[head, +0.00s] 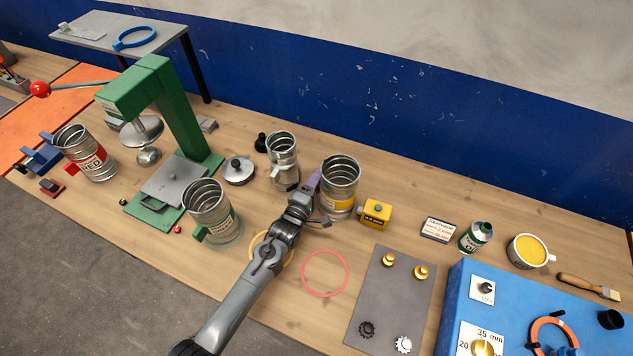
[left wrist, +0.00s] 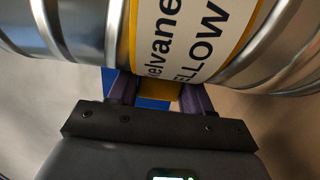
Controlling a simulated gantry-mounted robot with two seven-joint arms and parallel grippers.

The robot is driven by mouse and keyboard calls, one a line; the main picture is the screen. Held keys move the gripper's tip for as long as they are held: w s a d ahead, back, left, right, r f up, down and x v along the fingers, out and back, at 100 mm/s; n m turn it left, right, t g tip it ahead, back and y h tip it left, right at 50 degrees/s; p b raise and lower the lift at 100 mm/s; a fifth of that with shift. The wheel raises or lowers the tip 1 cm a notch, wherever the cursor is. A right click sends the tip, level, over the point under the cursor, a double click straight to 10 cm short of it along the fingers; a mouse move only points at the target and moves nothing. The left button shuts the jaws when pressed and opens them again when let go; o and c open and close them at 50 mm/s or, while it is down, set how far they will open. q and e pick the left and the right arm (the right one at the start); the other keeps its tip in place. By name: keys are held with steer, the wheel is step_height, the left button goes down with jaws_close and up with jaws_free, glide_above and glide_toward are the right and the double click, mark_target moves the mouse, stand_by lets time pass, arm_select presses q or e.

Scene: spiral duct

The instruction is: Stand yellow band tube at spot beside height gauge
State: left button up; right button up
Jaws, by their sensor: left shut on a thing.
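The yellow band tube (head: 340,192) is a ribbed metal cylinder with an open top and a yellow-edged label. It stands about upright in the head view; I cannot tell whether its base touches the table. My left gripper (head: 316,190) is shut on its left side. In the left wrist view the tube (left wrist: 230,70) lies across the fingers (left wrist: 155,95), its "YELLOW" label facing the camera. A small yellow block device (head: 376,212) is just right of the tube; I cannot tell whether it is the height gauge. My right gripper is out of view.
A yellow ring (head: 287,259) is partly hidden behind my left arm, and a pink ring (head: 326,292) lies empty. A green-label tube (head: 208,207), a plain tube (head: 282,160) and a green press (head: 180,120) stand left. A grey mat (head: 385,295) and blue box (head: 460,300) are right.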

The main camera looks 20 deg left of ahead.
arm_select(q)
steer(key=o, duration=1.3)
steer(key=shift+f, duration=0.1)
